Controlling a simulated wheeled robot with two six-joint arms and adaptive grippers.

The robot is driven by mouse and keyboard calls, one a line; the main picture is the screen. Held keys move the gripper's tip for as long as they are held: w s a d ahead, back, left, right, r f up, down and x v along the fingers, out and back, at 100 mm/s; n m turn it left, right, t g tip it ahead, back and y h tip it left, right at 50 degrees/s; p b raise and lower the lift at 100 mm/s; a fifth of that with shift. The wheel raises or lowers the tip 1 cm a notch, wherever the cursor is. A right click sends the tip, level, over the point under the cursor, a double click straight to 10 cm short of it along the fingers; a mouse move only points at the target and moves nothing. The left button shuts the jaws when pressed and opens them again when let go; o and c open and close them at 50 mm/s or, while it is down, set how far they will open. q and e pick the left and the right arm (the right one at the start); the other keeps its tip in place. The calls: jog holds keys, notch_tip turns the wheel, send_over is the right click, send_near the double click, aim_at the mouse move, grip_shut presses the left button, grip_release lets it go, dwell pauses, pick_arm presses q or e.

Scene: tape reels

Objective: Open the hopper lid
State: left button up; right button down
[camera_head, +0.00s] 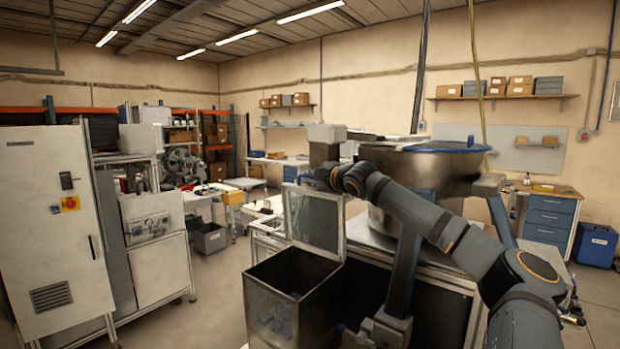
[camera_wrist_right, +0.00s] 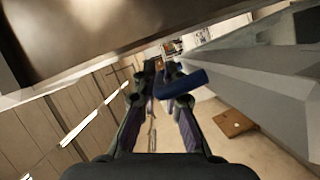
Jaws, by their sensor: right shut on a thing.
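The hopper is an open-topped metal box (camera_head: 272,301) in the front middle of the head view, with several blue pieces (camera_head: 277,322) inside. Its lid (camera_head: 316,220), a metal frame with a clear pane, stands raised, near upright, at the back edge of the box. My right gripper (camera_head: 312,180) is at the lid's top edge, small and partly hidden. In the right wrist view my right gripper (camera_wrist_right: 160,75) has its fingers closed on a blue bar (camera_wrist_right: 184,84), which appears to be the lid handle. My left gripper is not in view.
A large round metal bowl (camera_head: 425,170) with a blue rim stands behind my right arm. A grey cabinet (camera_head: 50,230) stands at the left. A blue drawer unit (camera_head: 550,218) and blue bin (camera_head: 597,246) are at the right. Open floor lies left of the hopper.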

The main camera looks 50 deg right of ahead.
jog(key=c, duration=1.4)
grip_release()
jog(key=shift+w, duration=0.1)
